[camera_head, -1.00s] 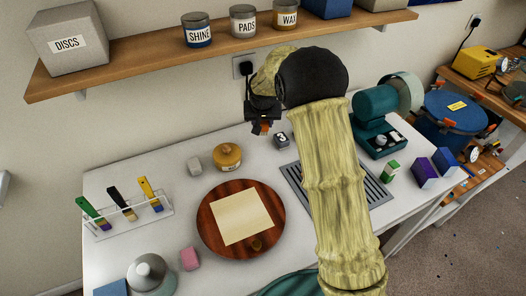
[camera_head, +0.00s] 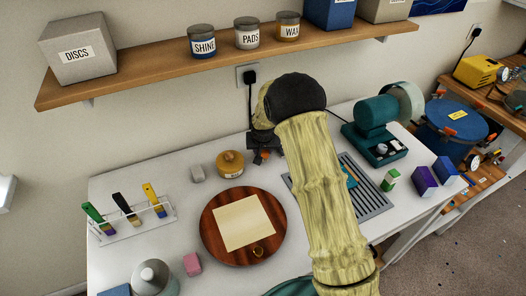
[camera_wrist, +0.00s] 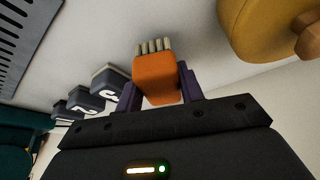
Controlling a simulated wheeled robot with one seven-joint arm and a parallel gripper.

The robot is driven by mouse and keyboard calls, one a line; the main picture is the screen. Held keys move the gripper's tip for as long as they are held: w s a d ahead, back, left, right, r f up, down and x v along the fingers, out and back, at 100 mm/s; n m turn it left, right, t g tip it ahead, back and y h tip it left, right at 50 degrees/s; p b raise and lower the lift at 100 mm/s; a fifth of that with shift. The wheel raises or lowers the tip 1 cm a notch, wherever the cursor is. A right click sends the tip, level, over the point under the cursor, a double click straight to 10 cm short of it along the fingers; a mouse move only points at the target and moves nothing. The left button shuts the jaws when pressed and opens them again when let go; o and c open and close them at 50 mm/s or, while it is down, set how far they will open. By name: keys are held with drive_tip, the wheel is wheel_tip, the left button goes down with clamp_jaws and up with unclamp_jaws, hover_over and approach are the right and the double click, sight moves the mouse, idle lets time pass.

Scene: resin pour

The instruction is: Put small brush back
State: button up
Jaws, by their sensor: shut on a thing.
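My gripper (camera_wrist: 160,92) is shut on the small brush (camera_wrist: 156,78), an orange block with a row of short pale bristles, in the wrist view. In the head view my gripper (camera_head: 263,153) is low over the back of the white table, right of the amber jar, and the brush is only a small orange patch there. Whether the brush touches the table is unclear. A clear rack (camera_head: 134,229) on the left of the table holds a green, a black and a yellow brush.
Dark numbered blocks (camera_wrist: 107,85) sit beside the gripper in the wrist view. A round wooden board (camera_head: 212,240) with a pale sheet lies in front. A shelf (camera_head: 150,89) runs above.

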drive_tip(key=shift+f, duration=0.7)
drive_tip(key=o, duration=1)
drive_tip(key=shift+f, duration=0.1)
drive_tip(key=shift+w, duration=0.1)
drive_tip(key=shift+r, duration=0.5)
drive_tip(key=b+v, duration=0.1)
drive_tip(key=v, duration=1)
drive_tip(key=shift+s+b, duration=0.3)
drive_tip(key=shift+b, duration=0.1)
